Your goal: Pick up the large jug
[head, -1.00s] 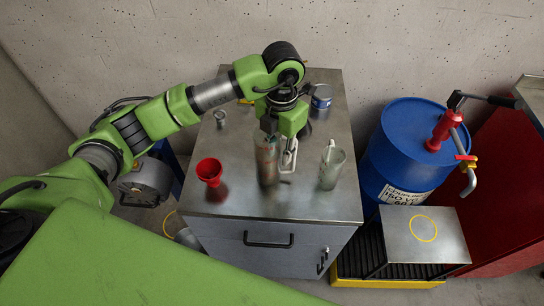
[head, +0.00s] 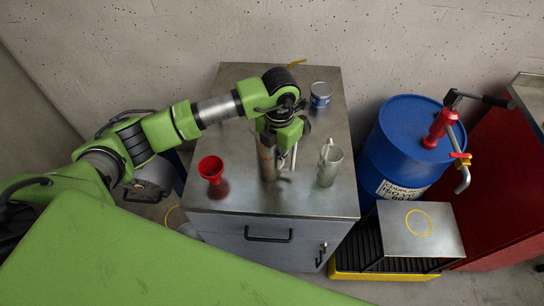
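The large jug (head: 267,162) is a tall grey-brown metal vessel standing upright on the metal cabinet top (head: 315,200). Its upper part is mostly hidden by my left gripper (head: 285,148), which points down over it at its handle side. The fingers are largely covered by the green gripper body, so I cannot tell whether they are closed on the handle. A smaller grey jug (head: 329,167) with a handle stands just to the right, apart from the large one. My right gripper is not in view.
A red funnel (head: 211,170) stands left of the large jug. A blue-and-white tin (head: 320,94) is at the back. A blue drum (head: 400,140) with a red hand pump (head: 440,128) stands right, beside a metal plate (head: 420,232) over a yellow-edged spill tray (head: 385,273).

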